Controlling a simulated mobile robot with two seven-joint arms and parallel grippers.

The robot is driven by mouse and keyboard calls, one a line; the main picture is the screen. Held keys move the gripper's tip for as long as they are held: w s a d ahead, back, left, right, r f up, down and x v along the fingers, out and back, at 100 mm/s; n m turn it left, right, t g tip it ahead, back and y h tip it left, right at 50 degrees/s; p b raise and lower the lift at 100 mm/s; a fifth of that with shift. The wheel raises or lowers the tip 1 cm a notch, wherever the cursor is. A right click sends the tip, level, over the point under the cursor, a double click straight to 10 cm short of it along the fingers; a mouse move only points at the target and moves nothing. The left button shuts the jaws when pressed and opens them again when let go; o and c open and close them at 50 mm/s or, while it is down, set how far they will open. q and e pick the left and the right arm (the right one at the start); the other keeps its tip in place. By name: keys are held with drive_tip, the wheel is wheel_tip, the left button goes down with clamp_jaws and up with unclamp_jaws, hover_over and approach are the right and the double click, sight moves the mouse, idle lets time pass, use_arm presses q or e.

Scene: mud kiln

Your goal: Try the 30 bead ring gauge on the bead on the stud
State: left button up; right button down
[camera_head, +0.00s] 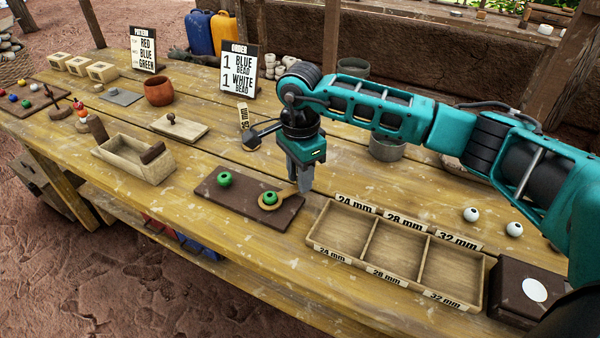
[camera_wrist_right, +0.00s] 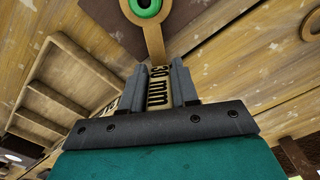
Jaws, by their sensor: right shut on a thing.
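The 30 mm ring gauge (camera_head: 284,204) is a tan wooden ring with a flat handle. Its printed handle (camera_wrist_right: 157,48) shows in the right wrist view. My right gripper (camera_head: 300,184) is shut on the handle, and its fingers (camera_wrist_right: 171,88) flank the label. The ring encircles a green bead (camera_head: 270,198) on the right side of a dark brown board (camera_head: 240,211). That bead also shows inside the ring in the wrist view (camera_wrist_right: 146,9). I cannot tell how low the ring sits or whether it touches the bead. The stud is mostly hidden. My left gripper is out of view.
A second green bead (camera_head: 225,179) sits on the board's left. A three-compartment tray (camera_head: 312,236), marked 24, 28 and 32 mm, is empty at the right. A 26 mm gauge (camera_head: 244,116) stands behind. White beads (camera_head: 471,214) lie beyond the tray. A wooden box (camera_head: 125,163) stands left.

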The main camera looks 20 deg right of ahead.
drive_tip(key=shift+r, duration=0.15)
idle(0.5)
drive_tip(key=shift+r+p, duration=0.5)
drive_tip(key=shift+r, duration=0.15)
drive_tip(key=shift+r+p, duration=1.25)
drive_tip(key=shift+r, duration=0.95)
drive_tip(key=shift+d+r, duration=0.1)
